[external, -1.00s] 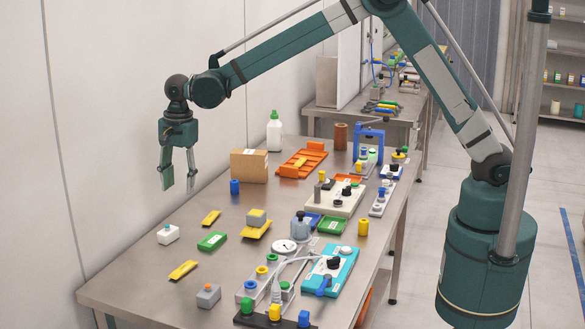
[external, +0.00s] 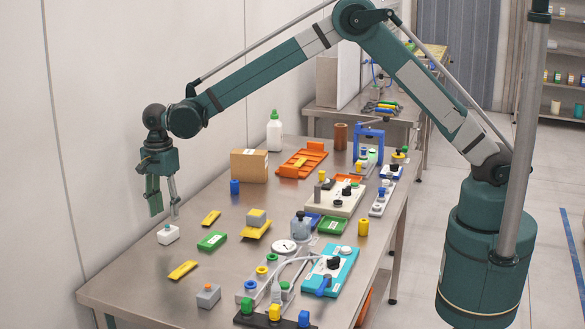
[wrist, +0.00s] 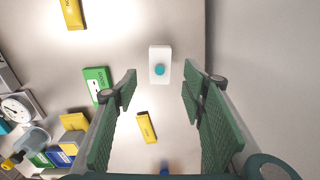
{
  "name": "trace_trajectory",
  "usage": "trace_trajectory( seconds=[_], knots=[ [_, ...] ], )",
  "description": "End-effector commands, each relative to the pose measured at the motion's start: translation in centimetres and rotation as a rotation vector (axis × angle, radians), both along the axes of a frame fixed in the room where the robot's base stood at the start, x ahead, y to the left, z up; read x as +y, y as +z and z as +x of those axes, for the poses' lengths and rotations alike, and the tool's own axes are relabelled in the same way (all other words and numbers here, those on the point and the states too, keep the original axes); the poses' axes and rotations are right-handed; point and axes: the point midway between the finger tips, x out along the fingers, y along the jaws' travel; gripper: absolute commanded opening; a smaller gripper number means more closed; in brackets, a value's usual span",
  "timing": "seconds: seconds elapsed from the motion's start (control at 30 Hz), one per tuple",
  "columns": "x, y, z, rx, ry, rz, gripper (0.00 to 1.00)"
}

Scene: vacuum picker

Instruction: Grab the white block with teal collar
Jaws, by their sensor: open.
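The white block with a teal collar (external: 168,234) sits on the left part of the steel table, near its wall-side edge. In the wrist view the white block (wrist: 160,64) lies ahead of the fingers, roughly centred between them, with its round teal collar facing the camera. My gripper (external: 164,212) is open and empty, with its fingers pointing down just above the block. In the wrist view my gripper (wrist: 158,82) shows its two green fingers spread wide, with clear space between them.
A green block (external: 212,241) lies right of the white block. Yellow pieces lie nearby, one behind (external: 211,217) and one in front (external: 183,270). A grey block (external: 208,295) stands near the front edge. The wall is close on the left.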

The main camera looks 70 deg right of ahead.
Motion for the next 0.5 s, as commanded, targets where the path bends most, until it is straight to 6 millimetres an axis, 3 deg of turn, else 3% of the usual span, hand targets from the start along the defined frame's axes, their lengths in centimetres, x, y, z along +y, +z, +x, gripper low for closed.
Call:
trace_trajectory(
  seconds=[0.3, 0.5],
  knots=[
    [0.0, -2.2, 0.0, 0.0, 0.0, 0.0, 0.41],
    [0.0, -2.5, 0.0, 0.0, 0.0, 0.0, 0.41]
  ],
)
